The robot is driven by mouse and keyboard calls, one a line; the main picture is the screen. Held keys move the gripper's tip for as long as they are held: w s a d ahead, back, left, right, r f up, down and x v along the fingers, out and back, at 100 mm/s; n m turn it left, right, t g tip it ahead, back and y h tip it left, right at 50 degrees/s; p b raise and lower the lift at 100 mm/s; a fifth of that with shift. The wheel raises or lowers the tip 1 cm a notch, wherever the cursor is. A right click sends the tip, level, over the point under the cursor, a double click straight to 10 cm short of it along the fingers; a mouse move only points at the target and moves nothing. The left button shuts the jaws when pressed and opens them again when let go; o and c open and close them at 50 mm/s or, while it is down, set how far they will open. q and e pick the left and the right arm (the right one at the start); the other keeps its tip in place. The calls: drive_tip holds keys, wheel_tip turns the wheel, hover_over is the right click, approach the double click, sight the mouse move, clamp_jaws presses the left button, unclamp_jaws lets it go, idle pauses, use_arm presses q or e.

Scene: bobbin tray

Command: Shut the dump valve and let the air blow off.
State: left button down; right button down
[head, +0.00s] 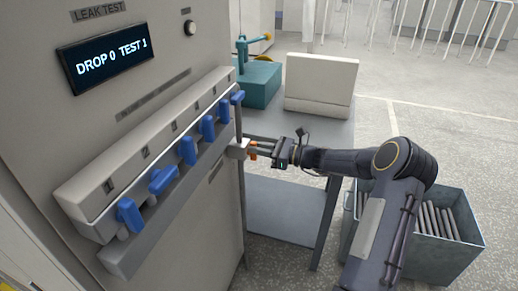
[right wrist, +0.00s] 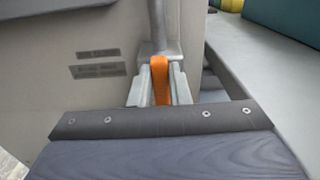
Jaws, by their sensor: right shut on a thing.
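The dump valve's orange handle (head: 253,156) is at the right end of the test cabinet, below the row of blue levers. My right gripper (head: 260,149) reaches it from the right and is shut on it. In the right wrist view the orange handle (right wrist: 161,80) stands between the two grey fingers, below a grey vertical pipe (right wrist: 158,25). The fingers hide its sides. The display (head: 103,62) on the cabinet reads "DROP 0 TEST 1". My left gripper is not in view.
Several blue levers (head: 188,150) line the cabinet's grey manifold (head: 95,200); the second from the near end is turned differently from its neighbours. A bench with a teal device (head: 258,84) and a white box (head: 320,85) stands behind. A grey bin (head: 440,258) stands right.

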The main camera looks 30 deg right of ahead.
drive_tip(key=n+b, duration=0.5)
drive_tip(key=b, duration=0.1)
drive_tip(key=a+f+n+b, duration=0.1)
drive_tip(key=n+b, duration=0.4)
drive_tip(key=b, duration=0.1)
drive_tip(key=s+f+n+b, duration=0.1)
drive_tip(key=n+b, duration=0.5)
drive_tip(key=shift+a+b, duration=0.15)
drive_tip(key=shift+b, duration=0.25)
drive_tip(key=shift+n+b, duration=0.9)
drive_tip(key=shift+b, duration=0.25)
drive_tip(key=c, duration=1.4)
unclamp_jaws()
drive_tip(key=shift+s, duration=0.1)
drive_tip(key=shift+o, duration=0.2)
